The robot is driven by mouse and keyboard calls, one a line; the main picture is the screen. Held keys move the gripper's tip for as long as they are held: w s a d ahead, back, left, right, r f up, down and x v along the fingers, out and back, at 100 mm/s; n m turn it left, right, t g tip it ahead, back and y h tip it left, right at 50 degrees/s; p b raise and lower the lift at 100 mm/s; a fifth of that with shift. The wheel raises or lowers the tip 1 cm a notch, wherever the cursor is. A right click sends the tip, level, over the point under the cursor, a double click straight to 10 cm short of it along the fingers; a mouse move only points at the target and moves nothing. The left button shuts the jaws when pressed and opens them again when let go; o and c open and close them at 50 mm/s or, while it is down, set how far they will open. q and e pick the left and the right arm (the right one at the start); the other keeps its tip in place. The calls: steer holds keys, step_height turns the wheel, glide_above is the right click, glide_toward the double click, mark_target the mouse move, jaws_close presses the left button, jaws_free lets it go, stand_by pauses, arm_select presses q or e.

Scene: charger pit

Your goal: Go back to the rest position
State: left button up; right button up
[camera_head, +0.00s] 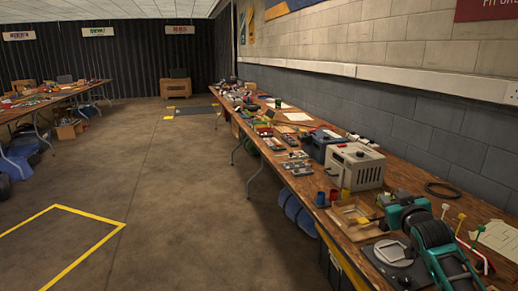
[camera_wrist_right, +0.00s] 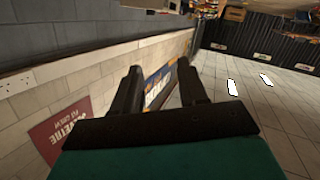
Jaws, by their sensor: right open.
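My right gripper (camera_head: 390,201) shows at the lower right of the head view, over the near end of the long workbench (camera_head: 405,178). Its teal and black arm comes in from the bottom edge. In the right wrist view the two dark fingers (camera_wrist_right: 160,76) stand apart with nothing between them, so it is open and empty. That view is upside down, with the wall and a blue banner behind the fingers. My left gripper is not in view.
The bench carries a beige box-shaped unit (camera_head: 355,167), coloured cups (camera_head: 333,196), a wooden tray (camera_head: 347,219), a black cable ring (camera_head: 442,190) and many small items. The block wall (camera_head: 420,110) runs behind it. Open floor (camera_head: 160,170) lies to the left.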

steer(key=s+a+f+g+y+b, duration=0.1)
steer(key=s+a+f+b, duration=0.1)
steer(key=s+a+f, duration=0.5)
steer(key=s+a+f+n+g+y+b, duration=0.1)
steer(key=s+a+f+y+b, duration=0.15)
steer(key=s+f, duration=0.7)
steer(key=s+a+f+g+y+b, duration=0.1)
steer(key=s+a+f+g+b, duration=0.1)
steer(key=s+a+f, duration=0.65)
arm_select(q)
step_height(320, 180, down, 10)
steer(key=b, duration=0.3)
arm_select(e)
steer(key=s+a+f+g, duration=0.1)
steer(key=s+a+f, duration=0.1)
steer(key=s+f, duration=0.6)
arm_select(q)
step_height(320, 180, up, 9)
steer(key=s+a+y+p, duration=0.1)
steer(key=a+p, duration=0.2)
steer(key=p, duration=1)
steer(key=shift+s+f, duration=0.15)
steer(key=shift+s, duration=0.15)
arm_select(e)
steer(key=s+d+r, duration=0.2)
steer(key=s+r, duration=0.1)
steer(key=r, duration=0.7)
steer(key=shift+s+d+m, duration=0.3)
steer(key=shift+s+d, duration=0.05)
steer(key=shift+d, duration=0.05)
